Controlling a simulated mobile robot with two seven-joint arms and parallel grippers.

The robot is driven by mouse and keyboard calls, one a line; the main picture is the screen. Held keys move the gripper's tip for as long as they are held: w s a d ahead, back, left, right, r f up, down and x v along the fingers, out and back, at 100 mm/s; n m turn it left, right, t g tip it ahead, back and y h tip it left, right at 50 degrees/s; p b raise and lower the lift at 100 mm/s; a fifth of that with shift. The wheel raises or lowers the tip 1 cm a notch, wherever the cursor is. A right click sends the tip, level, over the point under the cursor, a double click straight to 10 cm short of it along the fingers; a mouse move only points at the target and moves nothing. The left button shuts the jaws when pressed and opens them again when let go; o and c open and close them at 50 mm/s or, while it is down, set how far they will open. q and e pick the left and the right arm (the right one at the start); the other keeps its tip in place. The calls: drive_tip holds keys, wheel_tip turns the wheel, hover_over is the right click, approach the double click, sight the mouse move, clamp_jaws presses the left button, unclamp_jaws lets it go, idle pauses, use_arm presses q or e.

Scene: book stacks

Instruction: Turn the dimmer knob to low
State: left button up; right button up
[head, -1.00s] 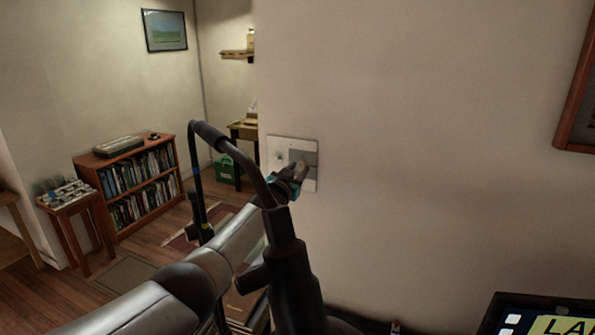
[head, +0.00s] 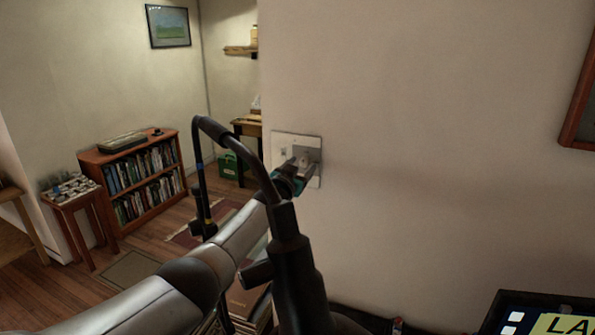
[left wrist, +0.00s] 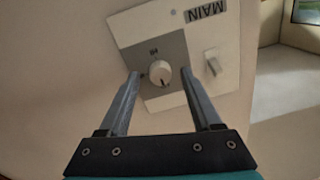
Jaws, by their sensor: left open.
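The dimmer knob (left wrist: 160,73) is a round white knob on a grey panel, with "HI" printed beside it and a dark mark on its rim. It sits on a pale wall plate (left wrist: 135,27), which also shows in the head view (head: 284,138). My left gripper (head: 301,168) is at the plate. In the left wrist view its open fingers (left wrist: 160,76) stand on either side of the knob, with gaps between. Whether the tips reach the knob's depth is unclear. My right gripper is out of view.
A toggle switch (left wrist: 212,63) and a "MAIN" label (left wrist: 205,11) share the plate. A bookcase (head: 137,180), a small table (head: 72,200) and a framed picture (head: 168,26) stand farther back left.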

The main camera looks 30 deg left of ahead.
use_arm(q)
drive_tip(key=shift+s, duration=0.1)
drive_tip(key=shift+s+d+p, duration=0.1)
drive_tip(key=shift+s+p, duration=0.25)
drive_tip(key=shift+s, duration=0.1)
drive_tip(key=shift+s+p, duration=0.35)
drive_tip(key=shift+s, duration=0.35)
drive_tip(key=s+d, duration=0.1)
drive_tip(key=s, duration=1.1)
drive_tip(key=shift+s+d, duration=0.2)
drive_tip(key=shift+s, duration=0.15)
